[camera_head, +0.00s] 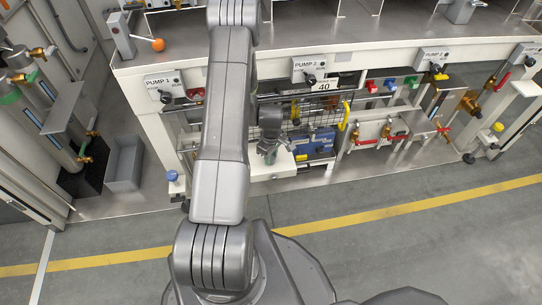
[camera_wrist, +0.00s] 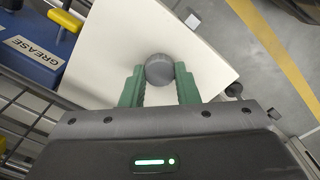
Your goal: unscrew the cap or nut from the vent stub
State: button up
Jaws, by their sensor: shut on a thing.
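My gripper (camera_wrist: 159,84) has two green fingers that stand on either side of a round dark grey cap (camera_wrist: 159,68) in the wrist view. The gripper is shut on this cap. The cap shows over a white panel (camera_wrist: 120,50); the vent stub under it is hidden, so I cannot tell how far the cap sits on it. In the head view my gripper (camera_head: 269,154) reaches down to the white panel (camera_head: 268,172) below the bench, left of a blue unit. The cap cannot be made out there.
A blue box marked GREASE (camera_wrist: 28,50) lies left of the panel in the wrist view, beside wire mesh (camera_wrist: 30,118). In the head view a yellow handle (camera_head: 345,116) and red-handled valves (camera_head: 385,135) stand to the right. The floor in front is clear.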

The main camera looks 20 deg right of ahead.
jog(key=shift+f, duration=0.3)
jog(key=o, duration=1.1)
jog(key=shift+o, duration=0.2)
notch_tip(320, 180, up, 14)
jog(key=p, duration=0.3)
grip_shut()
dwell(0.8)
